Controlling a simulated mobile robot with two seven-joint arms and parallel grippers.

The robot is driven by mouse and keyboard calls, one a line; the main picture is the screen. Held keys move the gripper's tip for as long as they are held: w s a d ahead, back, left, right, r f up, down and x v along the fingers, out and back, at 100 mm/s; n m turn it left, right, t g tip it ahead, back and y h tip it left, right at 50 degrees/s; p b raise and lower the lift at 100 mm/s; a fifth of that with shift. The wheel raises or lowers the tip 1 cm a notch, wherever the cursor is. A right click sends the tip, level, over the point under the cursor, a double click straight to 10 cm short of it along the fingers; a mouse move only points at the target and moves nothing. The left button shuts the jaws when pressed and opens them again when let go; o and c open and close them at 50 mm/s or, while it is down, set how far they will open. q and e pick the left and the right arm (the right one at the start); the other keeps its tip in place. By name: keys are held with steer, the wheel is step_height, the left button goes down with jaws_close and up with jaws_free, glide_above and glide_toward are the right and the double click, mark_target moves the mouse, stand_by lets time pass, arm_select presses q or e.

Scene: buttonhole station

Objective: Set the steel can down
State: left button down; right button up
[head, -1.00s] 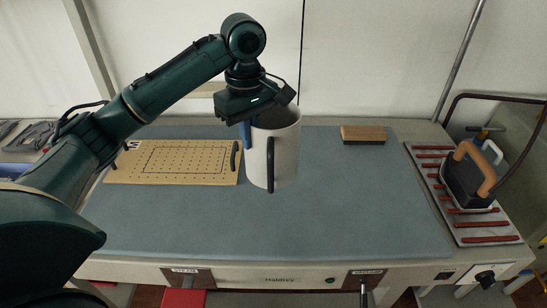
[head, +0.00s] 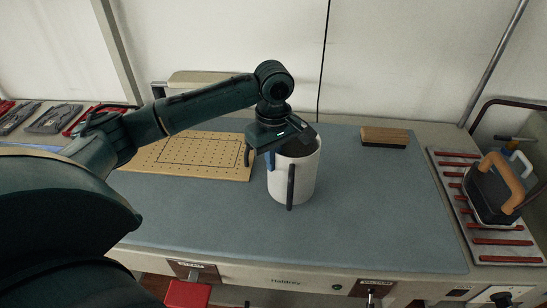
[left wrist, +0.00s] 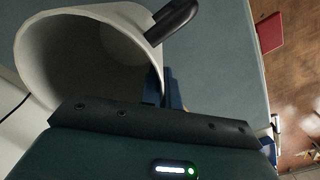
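The steel can (head: 304,183) is a pale, open-topped cylinder with a black handle, standing upright over the middle of the blue-grey mat (head: 370,215). Its wide opening and inner wall also show in the left wrist view (left wrist: 85,65). My left gripper (head: 275,153) is at the can's rim, pointing down. One blue finger shows outside the wall on the left; the other is mostly hidden in the can. The blue fingers (left wrist: 165,92) close on the wall near the handle. I cannot tell whether the can's base touches the mat. My right gripper is not in view.
A perforated tan board (head: 195,155) lies left of the can. A wooden brush (head: 385,137) lies at the back right. An iron with an orange handle (head: 495,188) stands on a red-barred rest (head: 490,235) at the right. The mat's front and right are clear.

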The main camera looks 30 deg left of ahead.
arm_select(q)
steer(key=shift+f, duration=0.1)
steer(key=c, duration=1.6)
jaws_free()
steer(key=shift+c, duration=0.2)
